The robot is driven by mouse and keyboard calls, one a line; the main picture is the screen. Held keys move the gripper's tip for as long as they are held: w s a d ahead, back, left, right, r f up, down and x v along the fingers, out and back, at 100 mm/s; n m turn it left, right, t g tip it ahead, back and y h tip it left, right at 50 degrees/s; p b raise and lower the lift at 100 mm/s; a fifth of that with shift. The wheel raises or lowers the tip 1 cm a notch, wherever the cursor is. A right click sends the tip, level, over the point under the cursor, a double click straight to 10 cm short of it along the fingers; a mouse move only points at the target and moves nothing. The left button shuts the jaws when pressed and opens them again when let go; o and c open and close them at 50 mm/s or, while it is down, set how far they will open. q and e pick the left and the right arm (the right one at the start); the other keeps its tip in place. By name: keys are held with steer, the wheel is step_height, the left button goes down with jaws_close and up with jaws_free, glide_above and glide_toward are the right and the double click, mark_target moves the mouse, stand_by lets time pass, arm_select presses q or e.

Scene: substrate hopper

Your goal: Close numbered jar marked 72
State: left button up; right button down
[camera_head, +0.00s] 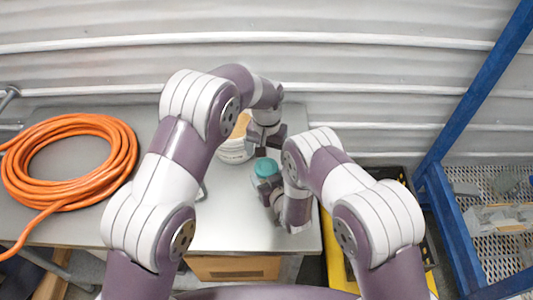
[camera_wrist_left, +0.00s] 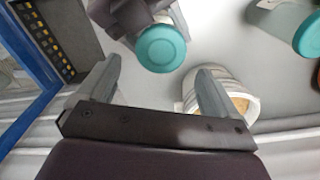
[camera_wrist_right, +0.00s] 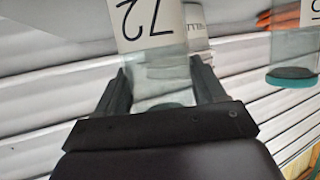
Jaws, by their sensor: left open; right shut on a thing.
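The jar marked 72 (camera_wrist_right: 148,25) is clear with a white label. It appears upside down in the right wrist view, between the fingers of my right gripper (camera_wrist_right: 160,75), which is shut on it. In the head view its teal lid (camera_head: 266,167) faces up. The lid also shows in the left wrist view (camera_wrist_left: 161,48). It sits at the jar's mouth; I cannot tell how tightly. My left gripper (camera_head: 267,148) is open and empty, with its fingers apart, just behind and above the jar. In the left wrist view its fingertips (camera_wrist_left: 157,78) point towards the lid without touching it.
Another teal-lidded jar (camera_wrist_left: 308,35) stands nearby. An orange hose coil (camera_head: 125,150) lies on the left of the metal table (camera_head: 225,235). A blue frame (camera_head: 450,125) stands at right.

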mark_target(266, 166)
arm_select(q)
steer(key=shift+w+r+n, duration=0.1)
steer(key=shift+r+n, duration=0.7)
steer(key=shift+n, duration=0.4)
steer(key=shift+r+n, duration=0.35)
steer(key=shift+n, duration=0.75)
steer(key=n, duration=0.3)
steer(key=shift+s+a+r+n, duration=0.1)
steer(key=shift+s+n, duration=0.2)
steer(key=shift+n, duration=0.1)
step_height(266, 166, down, 8)
steer(key=shift+f, duration=0.1)
